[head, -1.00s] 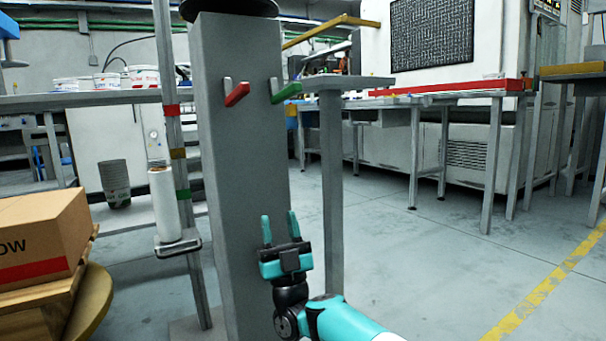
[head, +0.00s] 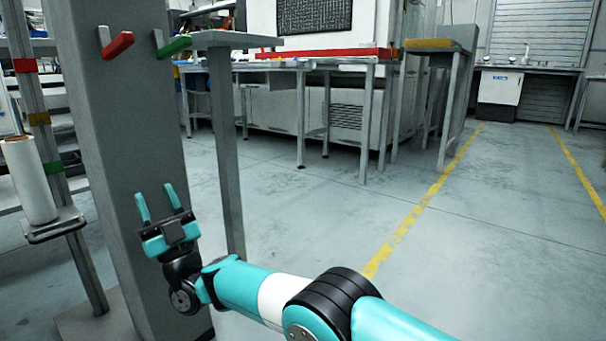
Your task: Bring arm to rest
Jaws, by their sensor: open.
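My gripper (head: 160,204) is in the left part of the head view, in front of the lower part of a grey column. Its two teal fingers point up and stand apart with nothing between them. My teal and white arm stretches from the bottom right of the view to the gripper. I cannot tell how far the gripper is from the column.
The grey column (head: 105,130) carries a red lever (head: 118,45) and a green lever (head: 174,46). Left of it, a white roll (head: 28,180) stands on a small bracket (head: 54,225). Grey tables (head: 300,67) stand behind. Open floor with yellow lines (head: 415,210) lies to the right.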

